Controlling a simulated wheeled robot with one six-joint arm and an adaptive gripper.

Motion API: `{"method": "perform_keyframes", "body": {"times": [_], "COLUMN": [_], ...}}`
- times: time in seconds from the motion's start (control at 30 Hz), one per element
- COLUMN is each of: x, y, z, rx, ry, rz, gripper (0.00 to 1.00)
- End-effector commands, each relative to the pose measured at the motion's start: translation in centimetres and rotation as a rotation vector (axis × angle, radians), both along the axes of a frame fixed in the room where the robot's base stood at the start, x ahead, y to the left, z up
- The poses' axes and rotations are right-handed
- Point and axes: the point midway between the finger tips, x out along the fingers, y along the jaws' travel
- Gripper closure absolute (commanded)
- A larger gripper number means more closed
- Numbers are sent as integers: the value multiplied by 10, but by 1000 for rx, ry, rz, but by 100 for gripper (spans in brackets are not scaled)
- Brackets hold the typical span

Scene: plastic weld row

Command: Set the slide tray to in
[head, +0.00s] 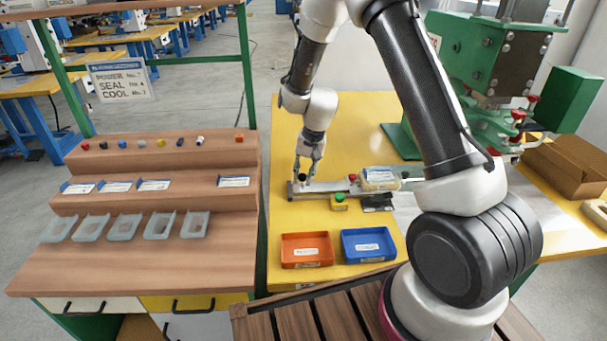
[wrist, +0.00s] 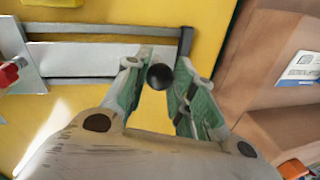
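The slide tray shows in the head view as a flat pale metal piece (head: 325,187) on the yellow table. Its black round knob (head: 302,177) is at the left end. My gripper (head: 306,175) points down at this knob. In the wrist view the knob (wrist: 160,76) sits between the two green fingers of my gripper (wrist: 162,72), over the grey plate (wrist: 85,60). The fingers stand close on either side of the knob. I cannot tell whether both touch it.
A red knob (head: 352,178) and a green button (head: 340,197) are right of the slide. Orange (head: 307,263) and blue (head: 369,259) bins stand in front. A wooden stepped shelf (head: 160,180) is on the left. The green press (head: 490,60) stands at the right.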

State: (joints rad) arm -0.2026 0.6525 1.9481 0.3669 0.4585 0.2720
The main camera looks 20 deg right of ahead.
Motion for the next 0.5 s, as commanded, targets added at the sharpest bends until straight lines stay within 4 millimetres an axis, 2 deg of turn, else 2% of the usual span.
{"method": "perform_keyframes", "body": {"times": [0.17, 0.27, 0.37, 0.5], "x": [0, -1, -6, -13], "y": [-1, -10, -33, -73], "z": [0, 0, 0, 0], "rx": [0, 0, -1, 0], "ry": [0, 0, 1, 0], "rz": [-1, -4, -7, -8], "gripper": [100, 100, 100, 100]}}
